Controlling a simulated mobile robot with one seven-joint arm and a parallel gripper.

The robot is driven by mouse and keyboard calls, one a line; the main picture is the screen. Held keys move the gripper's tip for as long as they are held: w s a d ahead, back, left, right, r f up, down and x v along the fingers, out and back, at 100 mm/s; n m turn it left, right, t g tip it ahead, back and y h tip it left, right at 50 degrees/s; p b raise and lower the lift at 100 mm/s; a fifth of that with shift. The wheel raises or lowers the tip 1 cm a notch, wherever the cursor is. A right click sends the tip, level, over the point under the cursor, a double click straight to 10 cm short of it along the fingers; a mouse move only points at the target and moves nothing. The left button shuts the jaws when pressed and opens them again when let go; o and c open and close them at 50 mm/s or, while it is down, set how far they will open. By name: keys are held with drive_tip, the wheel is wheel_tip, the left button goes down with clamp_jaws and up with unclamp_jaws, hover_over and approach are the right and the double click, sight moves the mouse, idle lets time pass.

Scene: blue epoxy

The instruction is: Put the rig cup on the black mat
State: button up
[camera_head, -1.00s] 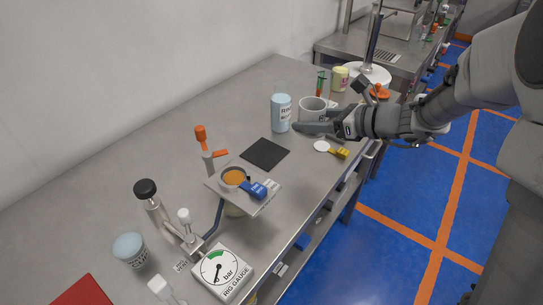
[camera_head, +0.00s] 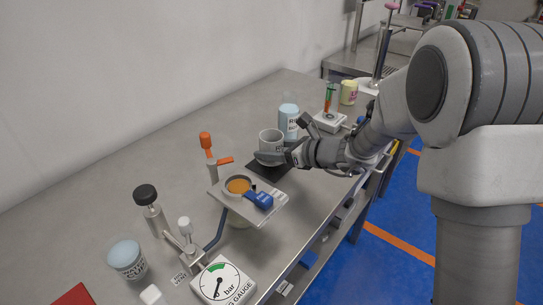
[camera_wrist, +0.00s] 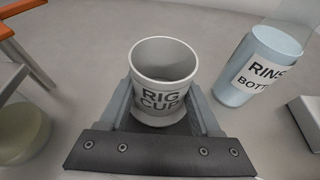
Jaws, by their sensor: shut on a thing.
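The rig cup (camera_head: 270,144) is a light grey, open-topped cup, upright and empty as far as I can see. Its "RIG CUP" label faces the wrist camera (camera_wrist: 163,98). My gripper (camera_head: 272,158) is shut on the cup, with one finger on each side in the wrist view (camera_wrist: 163,112). The black mat (camera_head: 266,173) lies on the steel bench under the cup and gripper, which partly hide it. The cup is over the mat; I cannot tell whether its base touches it.
A raised plate (camera_head: 262,208) with an orange-filled bowl (camera_head: 238,186) and blue clip stands just in front of the mat. The rinse bottle (camera_head: 288,121) is close behind the cup. An orange-handled valve (camera_head: 207,146) stands left. The bench by the wall is clear.

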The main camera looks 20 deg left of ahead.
drive_tip(key=shift+f, duration=0.65)
drive_tip(key=shift+f, duration=0.2)
drive_tip(key=o, duration=1.4)
